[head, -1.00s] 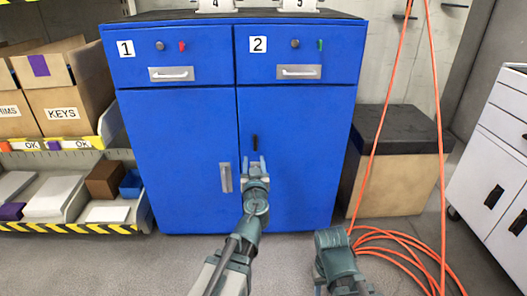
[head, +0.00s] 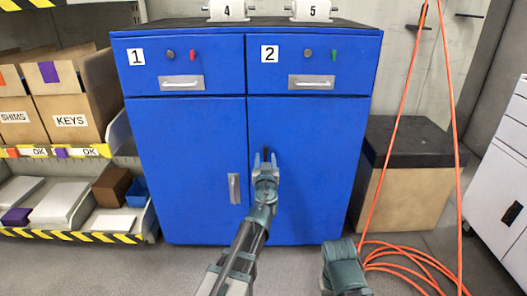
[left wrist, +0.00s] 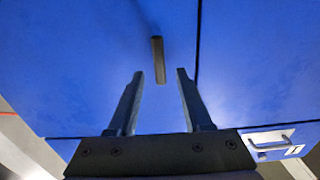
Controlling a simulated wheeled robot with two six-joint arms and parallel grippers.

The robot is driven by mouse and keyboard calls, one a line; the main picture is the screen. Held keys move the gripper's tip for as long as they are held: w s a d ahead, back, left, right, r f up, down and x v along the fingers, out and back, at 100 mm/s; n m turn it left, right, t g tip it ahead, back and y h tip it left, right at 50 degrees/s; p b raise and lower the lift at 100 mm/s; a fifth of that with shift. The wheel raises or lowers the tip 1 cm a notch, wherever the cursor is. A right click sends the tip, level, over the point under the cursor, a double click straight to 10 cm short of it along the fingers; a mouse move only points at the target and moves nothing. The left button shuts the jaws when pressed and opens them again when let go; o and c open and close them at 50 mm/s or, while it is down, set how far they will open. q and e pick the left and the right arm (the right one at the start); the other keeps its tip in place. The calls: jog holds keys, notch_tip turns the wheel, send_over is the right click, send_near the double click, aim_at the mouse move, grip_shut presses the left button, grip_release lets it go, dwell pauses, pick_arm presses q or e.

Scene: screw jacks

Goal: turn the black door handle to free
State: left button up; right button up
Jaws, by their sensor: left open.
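The black door handle (head: 266,152) is a short upright bar on the right blue door (head: 310,185), near that door's left edge. In the left wrist view the handle (left wrist: 158,60) stands nearly vertical, slightly tilted, ahead of the fingertips. My left gripper (head: 265,161) is open, with its fingertips just below and partly in front of the handle in the head view. In the left wrist view the handle lies between the lines of the two fingers (left wrist: 157,73), with no contact visible. My right gripper is not visible; only part of my right arm shows at the lower edge.
The blue cabinet has drawers 1 (head: 182,84) and 2 (head: 311,82) above, and a grey pull (head: 234,188) on its left door. Shelves with boxes (head: 75,95) stand left. An orange cable (head: 410,262) and a black-topped box (head: 400,190) are right.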

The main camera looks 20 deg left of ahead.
aim_at(265, 153)
pick_arm(q)
jog(key=x, duration=0.4)
jog(key=shift+w+a, duration=0.1)
jog(key=shift+w, duration=0.2)
jog(key=shift+c, duration=0.3)
grip_shut()
